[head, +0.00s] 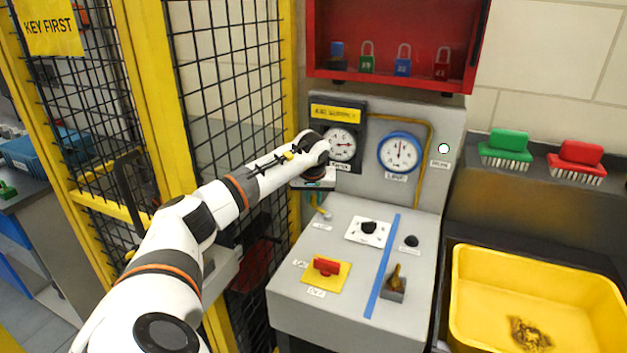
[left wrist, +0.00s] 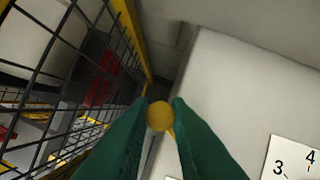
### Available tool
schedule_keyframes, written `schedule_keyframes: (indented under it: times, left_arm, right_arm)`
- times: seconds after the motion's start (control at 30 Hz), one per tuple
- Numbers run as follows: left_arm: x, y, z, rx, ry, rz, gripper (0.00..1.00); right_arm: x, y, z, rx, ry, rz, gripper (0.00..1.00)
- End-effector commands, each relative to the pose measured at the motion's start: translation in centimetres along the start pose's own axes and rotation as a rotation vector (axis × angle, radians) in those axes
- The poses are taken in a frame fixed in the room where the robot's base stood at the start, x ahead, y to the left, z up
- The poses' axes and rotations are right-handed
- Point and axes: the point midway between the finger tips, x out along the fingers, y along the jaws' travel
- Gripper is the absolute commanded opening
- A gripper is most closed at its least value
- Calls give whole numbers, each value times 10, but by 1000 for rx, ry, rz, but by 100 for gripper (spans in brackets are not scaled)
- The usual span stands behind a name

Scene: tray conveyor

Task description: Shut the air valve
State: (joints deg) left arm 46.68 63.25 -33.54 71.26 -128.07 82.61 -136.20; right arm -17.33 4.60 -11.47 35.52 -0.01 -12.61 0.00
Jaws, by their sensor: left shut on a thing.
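My left gripper (head: 318,198) is at the left edge of the grey control console (head: 300,315), below the yellow "AIR SUPPLY" label (head: 336,114). In the left wrist view its green fingers (left wrist: 159,118) are closed on a round yellow knob (left wrist: 159,115), with a thin yellow piece running down from it. This looks like the air valve's handle; the valve body is hidden in both views. The left gauge (head: 342,144) is partly covered by my wrist. The blue-rimmed "LINE" gauge (head: 400,151) has its needle near the top. My right gripper does not show.
The black mesh fence with yellow posts (head: 285,60) stands close at the left. The console top holds a red switch on a yellow plate (head: 331,283), a black dial (head: 369,227) and a brass key-like lever (head: 395,280). A yellow bin (head: 470,325) and brushes are at the right.

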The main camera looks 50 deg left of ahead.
Motion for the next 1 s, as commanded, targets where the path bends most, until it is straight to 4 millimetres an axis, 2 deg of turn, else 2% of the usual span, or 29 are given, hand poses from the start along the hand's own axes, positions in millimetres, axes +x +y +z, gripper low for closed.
schedule_keyframes:
  times: [0.17,0.33,0.53,0.9,0.93,1.0]
  left_arm:
    - [-5,2,-1,-67,-1,29,0]
    - [-9,7,-8,-239,0,102,0]
    - [-10,10,-16,-397,0,165,0]
    - [-8,11,-19,-430,-1,178,0]
    - [-8,11,-19,-429,-1,178,20]
    - [-8,11,-19,-429,-1,178,31]
  right_arm:
    - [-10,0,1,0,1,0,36]
    - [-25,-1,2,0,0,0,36]
    - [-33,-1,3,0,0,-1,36]
    - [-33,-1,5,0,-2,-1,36]
    - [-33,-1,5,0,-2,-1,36]
    - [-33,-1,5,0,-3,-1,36]
